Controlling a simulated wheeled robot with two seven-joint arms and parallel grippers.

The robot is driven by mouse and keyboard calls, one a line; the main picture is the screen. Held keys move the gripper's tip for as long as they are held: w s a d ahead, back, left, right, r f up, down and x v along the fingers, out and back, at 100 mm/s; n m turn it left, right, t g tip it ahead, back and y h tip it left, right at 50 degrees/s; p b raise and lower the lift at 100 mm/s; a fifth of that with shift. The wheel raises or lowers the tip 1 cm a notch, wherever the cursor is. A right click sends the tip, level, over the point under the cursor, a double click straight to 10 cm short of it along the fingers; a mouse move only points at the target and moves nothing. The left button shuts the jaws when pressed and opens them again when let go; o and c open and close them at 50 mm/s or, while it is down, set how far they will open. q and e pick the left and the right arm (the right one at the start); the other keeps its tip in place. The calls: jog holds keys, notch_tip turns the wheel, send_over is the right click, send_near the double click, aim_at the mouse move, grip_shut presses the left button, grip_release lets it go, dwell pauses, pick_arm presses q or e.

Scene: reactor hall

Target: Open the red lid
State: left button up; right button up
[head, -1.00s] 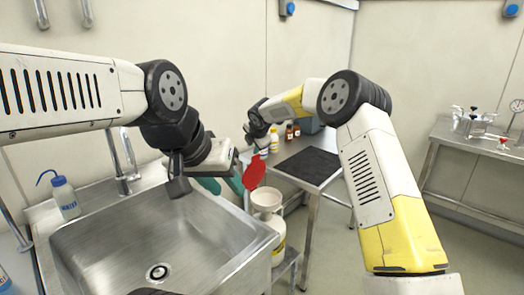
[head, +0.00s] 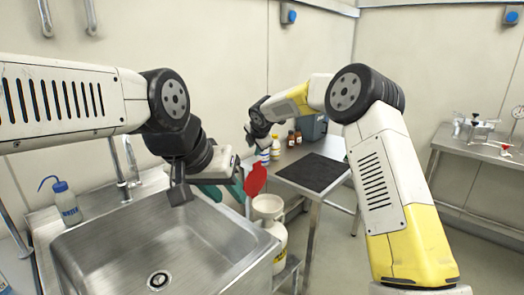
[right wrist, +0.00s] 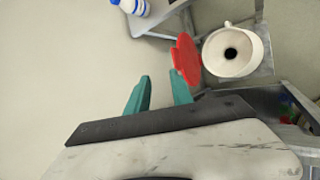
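The red lid (head: 256,180) stands steeply up at the left of a white container's wide mouth (head: 268,205). In the right wrist view the lid (right wrist: 187,57) shows beside the uncovered mouth with its dark hole (right wrist: 232,52). My left gripper (head: 224,190) is just left of the lid, its teal fingers apart; whether one touches the lid I cannot tell. My right gripper's fingers are hard to make out in the head view, near the bottles. In the right wrist view its teal fingers (right wrist: 160,90) are apart with nothing between; the lid appears by the right fingertip.
A steel sink (head: 110,240) is at the left, with a wash bottle (head: 66,203) behind its rim. A table with a dark mat (head: 312,172) and small bottles (head: 294,138) is behind the container. Another bench (head: 480,145) is at the far right.

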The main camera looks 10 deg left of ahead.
jog(key=v, duration=0.5)
jog(key=shift+s+d+r, duration=0.1)
jog(key=shift+s+r, duration=0.1)
